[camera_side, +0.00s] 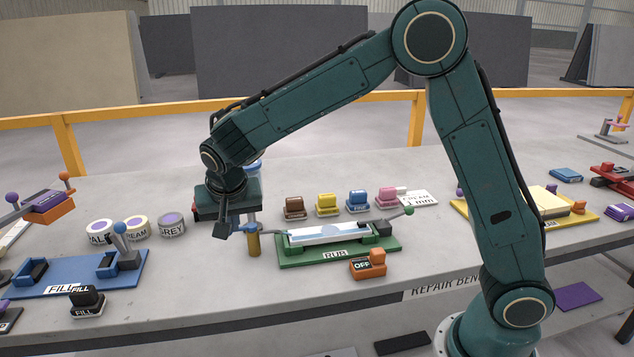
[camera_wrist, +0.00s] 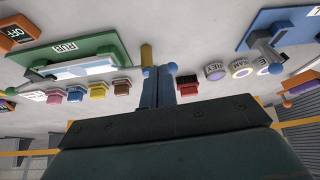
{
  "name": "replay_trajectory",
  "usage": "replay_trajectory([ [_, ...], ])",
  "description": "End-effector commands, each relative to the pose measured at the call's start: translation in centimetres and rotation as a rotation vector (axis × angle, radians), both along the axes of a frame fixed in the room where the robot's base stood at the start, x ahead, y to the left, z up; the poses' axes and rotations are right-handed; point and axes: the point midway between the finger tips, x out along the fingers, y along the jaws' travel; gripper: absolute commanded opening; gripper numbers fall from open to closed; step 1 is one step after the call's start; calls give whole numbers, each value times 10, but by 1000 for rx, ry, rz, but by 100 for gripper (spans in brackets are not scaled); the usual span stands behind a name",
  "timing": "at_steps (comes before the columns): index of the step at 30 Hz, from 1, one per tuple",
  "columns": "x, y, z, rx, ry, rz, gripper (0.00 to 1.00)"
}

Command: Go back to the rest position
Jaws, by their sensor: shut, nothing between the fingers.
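My gripper (camera_side: 222,230) hangs fingers-down at the end of the teal arm in the side view, above the bench (camera_side: 190,275) between the blue FILL station and the green RUB station. In the wrist view the fingers (camera_wrist: 158,78) are together, with nothing visible held. A gold cylinder (camera_side: 253,244) stands beside the gripper, and it shows just beyond the fingertips in the wrist view (camera_wrist: 147,55). Whether the fingers touch it is unclear. The arm is bent, with its elbow high and its forearm reaching left.
The green RUB station (camera_side: 290,262) holds a pale bar. The orange OFF switch (camera_side: 368,265) is in front. Several coloured blocks (camera_side: 327,203) line up behind. The blue FILL station (camera_side: 60,287) and round tins (camera_side: 172,224) lie left. A yellow rail (camera_side: 380,97) runs behind.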

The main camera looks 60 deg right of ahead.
Motion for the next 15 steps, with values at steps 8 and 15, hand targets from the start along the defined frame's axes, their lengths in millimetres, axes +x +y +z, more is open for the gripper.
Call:
replay_trajectory([
  [8, -1, -1, 1, 1, 0, 1, 0],
  [15, -14, -9, 18, 13, 4, 30, 0],
])
